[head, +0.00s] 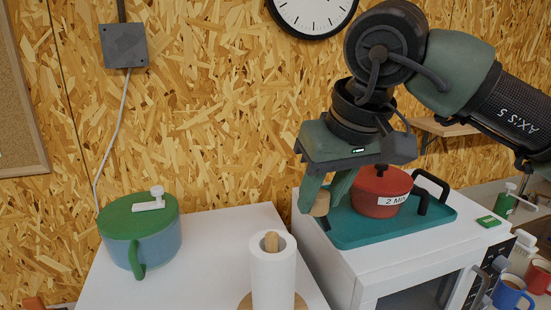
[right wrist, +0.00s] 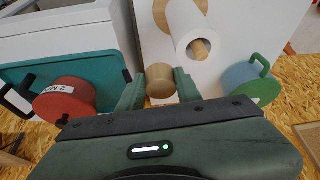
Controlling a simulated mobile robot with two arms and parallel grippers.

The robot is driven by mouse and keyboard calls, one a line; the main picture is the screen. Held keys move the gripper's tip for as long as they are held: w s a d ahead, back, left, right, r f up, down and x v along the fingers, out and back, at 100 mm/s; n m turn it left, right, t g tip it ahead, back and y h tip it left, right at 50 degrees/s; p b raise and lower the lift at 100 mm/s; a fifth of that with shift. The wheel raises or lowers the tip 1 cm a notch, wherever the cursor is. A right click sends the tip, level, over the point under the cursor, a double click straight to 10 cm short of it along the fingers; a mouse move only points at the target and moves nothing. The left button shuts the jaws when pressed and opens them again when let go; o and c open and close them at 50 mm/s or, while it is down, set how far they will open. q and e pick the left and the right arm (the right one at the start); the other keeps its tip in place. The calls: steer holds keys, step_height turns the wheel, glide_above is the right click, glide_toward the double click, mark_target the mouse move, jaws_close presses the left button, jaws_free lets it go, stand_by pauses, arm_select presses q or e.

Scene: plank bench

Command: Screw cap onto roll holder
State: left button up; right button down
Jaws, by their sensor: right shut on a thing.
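The roll holder has a round wooden base (head: 246,302) and a wooden post (head: 272,242) that pokes out of the top of a white paper roll (head: 273,275). It stands upright on the white surface. My right gripper (head: 320,200) is shut on the wooden cap (head: 321,204), which sits between its two green fingers. The cap is up and to the right of the post in the head view, apart from it. In the right wrist view the cap (right wrist: 160,81) shows between the fingertips, with the roll (right wrist: 184,22) and post end (right wrist: 200,48) beyond it. My left gripper is not in view.
A teal tray (head: 385,236) with a red pot (head: 381,191) lies on a white microwave (head: 372,272) right of the roll. A blue pot with a green lid (head: 138,216) stands at the left. Mugs (head: 510,292) are at the lower right. White surface between pot and roll is clear.

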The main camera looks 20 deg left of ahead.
steer(key=s+a+r+n, duration=0.2)
steer(key=s+a+r, duration=0.15)
steer(key=a, duration=0.25)
steer(key=shift+g, duration=0.3)
step_height(320, 180, down, 4)
steer(key=b, duration=0.4)
steer(key=shift+w+f, duration=0.1)
steer(key=shift+f+b, duration=0.35)
steer(key=shift+f, duration=0.45)
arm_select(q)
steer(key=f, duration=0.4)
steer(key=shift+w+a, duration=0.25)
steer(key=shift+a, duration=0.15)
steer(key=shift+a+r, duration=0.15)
arm_select(e)
steer(key=shift+f, duration=0.35)
arm_select(q)
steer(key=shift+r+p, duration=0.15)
steer(key=shift+p, duration=0.25)
